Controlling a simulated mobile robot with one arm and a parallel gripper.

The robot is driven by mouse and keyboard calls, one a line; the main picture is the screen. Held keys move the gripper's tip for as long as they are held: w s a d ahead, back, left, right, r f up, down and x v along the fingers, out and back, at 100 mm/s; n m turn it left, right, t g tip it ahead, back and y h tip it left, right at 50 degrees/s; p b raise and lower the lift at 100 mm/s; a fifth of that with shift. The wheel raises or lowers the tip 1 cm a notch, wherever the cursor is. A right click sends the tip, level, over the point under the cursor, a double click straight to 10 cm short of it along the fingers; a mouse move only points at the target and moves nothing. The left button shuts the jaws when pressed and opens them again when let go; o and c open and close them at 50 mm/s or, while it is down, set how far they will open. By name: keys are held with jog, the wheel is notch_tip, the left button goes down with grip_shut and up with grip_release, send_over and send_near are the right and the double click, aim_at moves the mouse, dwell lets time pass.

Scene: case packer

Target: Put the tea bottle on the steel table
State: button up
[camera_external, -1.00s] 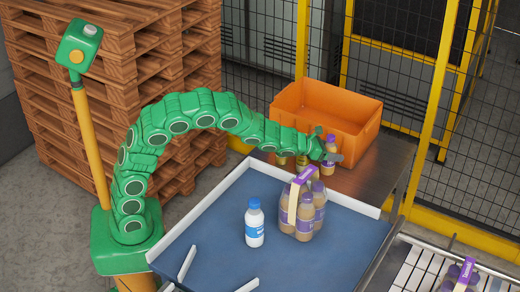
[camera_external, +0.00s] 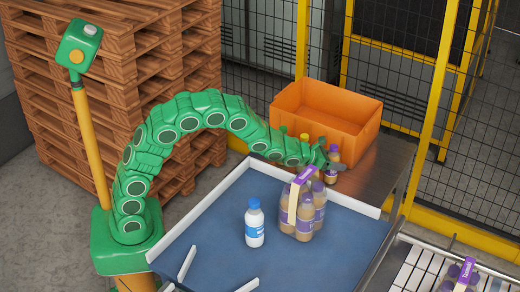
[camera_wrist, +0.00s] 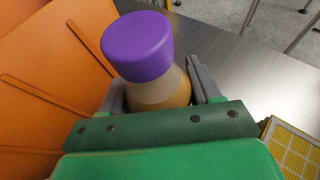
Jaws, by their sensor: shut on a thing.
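The bottle with a purple cap and tan contents (camera_wrist: 138,48) is between the jaws of my gripper (camera_wrist: 160,88) in the wrist view. In the external view the held bottle (camera_external: 332,172) is at the end of my arm, just in front of the orange crate, with my gripper (camera_external: 327,163) shut on it. The bottle looks roughly upright. The steel table (camera_external: 383,165) lies under and around it; the table's surface also shows at the right of the wrist view (camera_wrist: 238,65). I cannot tell whether the bottle's base touches the table.
The orange crate (camera_external: 350,128) stands close behind the held bottle. Other bottles (camera_external: 304,139) are partly hidden by my arm. A blue-topped table (camera_external: 210,235) in front bears a white bottle (camera_external: 254,224) and a bottle pack (camera_external: 303,212). The steel table's right part is clear.

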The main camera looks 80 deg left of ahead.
aim_at(337, 146)
jog(key=o, duration=1.3)
jog(key=shift+f, duration=0.1)
jog(key=shift+c, duration=0.2)
jog(key=shift+r, duration=0.2)
jog(key=shift+v, duration=1.25)
jog(key=shift+s+r, duration=0.2)
jog(key=shift+r, duration=3.35)
